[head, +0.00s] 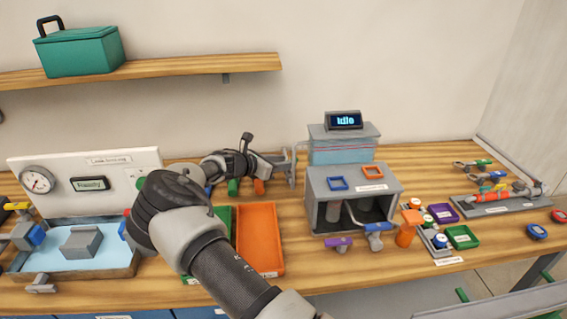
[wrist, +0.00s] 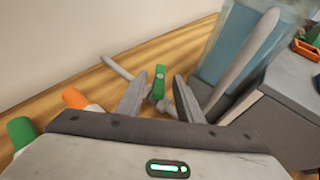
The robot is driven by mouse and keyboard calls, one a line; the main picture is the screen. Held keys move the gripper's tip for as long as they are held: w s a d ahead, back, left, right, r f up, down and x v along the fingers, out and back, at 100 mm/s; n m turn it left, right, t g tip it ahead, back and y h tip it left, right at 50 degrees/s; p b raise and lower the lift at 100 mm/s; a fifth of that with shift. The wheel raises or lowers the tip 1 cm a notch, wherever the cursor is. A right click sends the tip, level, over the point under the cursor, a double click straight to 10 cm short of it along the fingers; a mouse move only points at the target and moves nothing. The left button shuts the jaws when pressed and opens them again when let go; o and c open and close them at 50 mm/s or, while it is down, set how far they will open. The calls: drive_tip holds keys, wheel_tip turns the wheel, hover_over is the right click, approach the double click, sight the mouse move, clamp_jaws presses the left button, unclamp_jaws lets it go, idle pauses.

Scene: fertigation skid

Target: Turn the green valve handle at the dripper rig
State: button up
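A small green valve handle (wrist: 159,82) stands upright on grey pipework (wrist: 118,68) in the wrist view. My gripper (wrist: 158,92) is open, with one finger on each side of the green handle and a visible gap to both. Whether the handle lies fully between the fingertips or just past them is hard to tell. In the head view my gripper (head: 282,164) reaches over the back of the bench, left of the blue tank. The green handle there is hidden or too small to make out.
The blue tank (head: 345,150) on a grey cabinet (head: 318,190) stands close on the right. Green and orange capped things (wrist: 20,130) lie left of my gripper. An orange tray (head: 260,240) lies in front. Another pipe rig (head: 500,205) is far right.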

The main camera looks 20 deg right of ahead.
drive_tip(key=shift+d, duration=0.1)
clamp_jaws()
drive_tip(key=shift+w+f+m+g+b, duration=0.25)
drive_tip(key=shift+m+g+b, duration=0.25)
drive_tip(key=shift+b, duration=0.05)
drive_tip(key=shift+w+m+g+h+b, duration=0.3)
drive_tip(key=shift+m+g+h+b, duration=0.2)
drive_tip(key=shift+m+g+b, duration=0.45)
drive_tip(key=b, duration=0.1)
drive_tip(key=g+b, duration=0.1)
drive_tip(key=shift+w+m+b, duration=0.25)
drive_tip(key=shift+m+b, duration=0.1)
drive_tip(key=shift+b, duration=0.05)
drive_tip(key=shift+g+b, duration=0.25)
drive_tip(key=shift+b, duration=0.05)
drive_tip(key=shift+s+r+m+g+b, duration=0.1)
drive_tip(key=shift+r+m+g+b, duration=0.2)
drive_tip(key=shift+m+b, duration=0.15)
unclamp_jaws()
drive_tip(key=shift+s, duration=0.1)
